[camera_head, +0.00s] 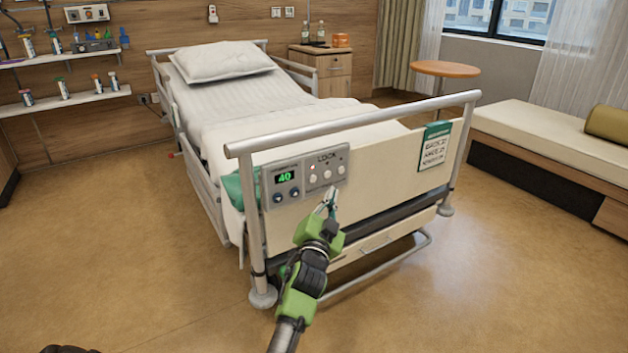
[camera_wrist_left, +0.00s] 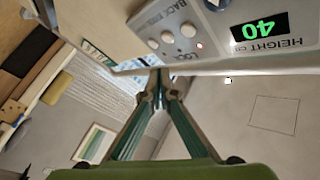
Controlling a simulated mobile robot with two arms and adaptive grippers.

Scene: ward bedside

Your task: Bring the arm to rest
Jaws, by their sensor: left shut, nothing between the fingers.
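My left gripper (camera_head: 331,197) is shut and empty, just in front of the bed's footboard, below the buttons of the control panel (camera_head: 303,176). In the left wrist view its fingers (camera_wrist_left: 153,82) come together near the panel's edge; I cannot tell whether they touch it. The panel shows a green 40 (camera_head: 285,178), which is upside down in the left wrist view (camera_wrist_left: 259,29). A small red light (camera_head: 313,167) is lit by the lock buttons. My right gripper is not in view.
The hospital bed (camera_head: 345,136) stands ahead with its foot rail toward me. A bench (camera_head: 545,130) stands at the right, and a round table (camera_head: 445,69) and bedside cabinet (camera_head: 327,72) stand at the back. The floor (camera_head: 120,240) is clear at the left and front.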

